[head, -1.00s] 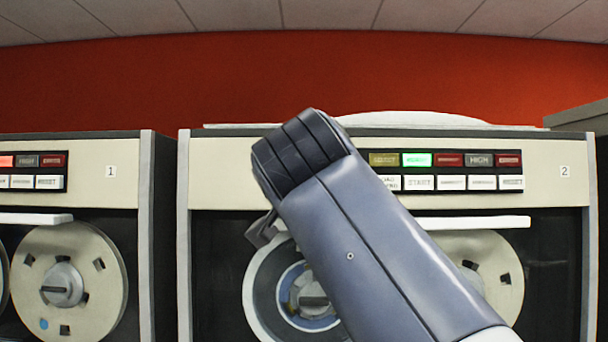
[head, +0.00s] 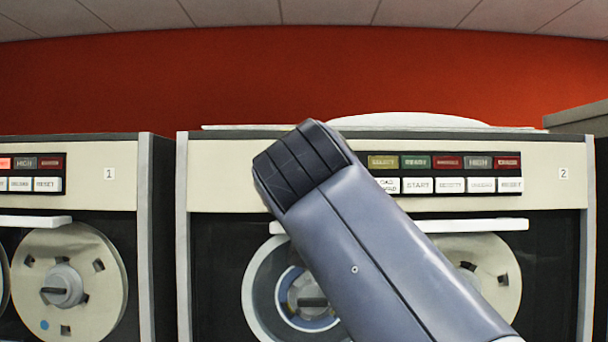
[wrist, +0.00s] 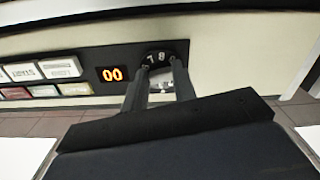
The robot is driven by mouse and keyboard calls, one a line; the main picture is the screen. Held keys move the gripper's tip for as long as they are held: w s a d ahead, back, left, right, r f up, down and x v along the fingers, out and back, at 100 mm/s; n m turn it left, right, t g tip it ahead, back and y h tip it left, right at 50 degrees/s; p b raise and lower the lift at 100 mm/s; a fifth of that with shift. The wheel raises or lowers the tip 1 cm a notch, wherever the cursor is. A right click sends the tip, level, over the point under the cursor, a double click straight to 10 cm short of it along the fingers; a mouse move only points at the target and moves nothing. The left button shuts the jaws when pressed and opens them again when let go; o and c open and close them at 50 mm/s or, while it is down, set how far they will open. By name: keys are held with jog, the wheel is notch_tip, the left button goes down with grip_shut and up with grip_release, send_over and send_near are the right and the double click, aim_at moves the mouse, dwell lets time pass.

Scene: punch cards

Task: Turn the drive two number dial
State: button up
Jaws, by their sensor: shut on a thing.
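The drive two number dial (wrist: 158,57) is a small black wheel with white digits in the wrist view. A 7 and an 8 show, with another digit partly covered. My gripper (wrist: 160,76) has one dark finger on each side of the dial and is shut on it. In the head view my arm covers the dial and the fingers. Drive two (head: 240,180) is the cream cabinet labelled 2.
An orange 00 display (wrist: 112,74) sits beside the dial in the wrist view. Drive two's button panel (head: 445,174) shows right of my wrist. The drive labelled 1 (head: 100,195) stands to the left, with a tape reel (head: 95,250).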

jog(key=shift+n, duration=0.5)
jog(key=o, duration=1)
jog(key=shift+s+a+b, duration=0.2)
jog(key=shift+s+b, duration=1.6)
jog(key=shift+s, duration=3.6)
